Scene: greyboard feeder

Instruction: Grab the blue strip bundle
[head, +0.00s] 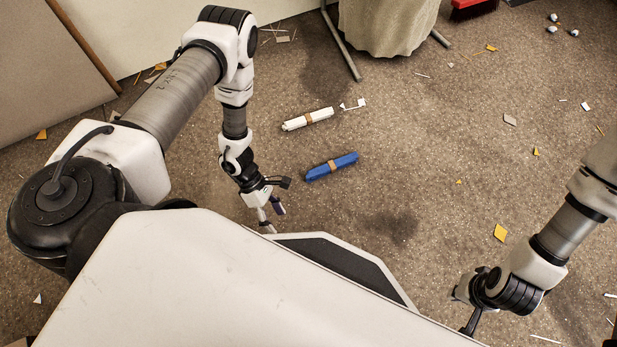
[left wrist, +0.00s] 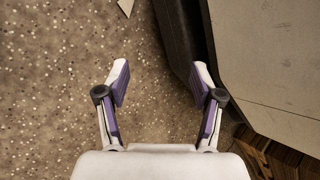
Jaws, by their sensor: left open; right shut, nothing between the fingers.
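The blue strip bundle (head: 331,167) lies on the speckled floor in the head view, with a brown band around its middle. My left gripper (head: 272,217) hangs below and to the left of it, close to my base, with a clear gap between them. In the left wrist view the left gripper (left wrist: 160,85) is open, with only bare floor between its fingers. The bundle does not show in that view. Of my right arm, the wrist shows at the lower right of the head view; its fingers are hidden behind my body.
A white strip bundle (head: 307,119) with a brown band lies just beyond the blue one. Small yellow and white scraps are scattered around. A draped grey bin (head: 388,25) on metal legs stands at the back. Floor to the right of the blue bundle is mostly clear.

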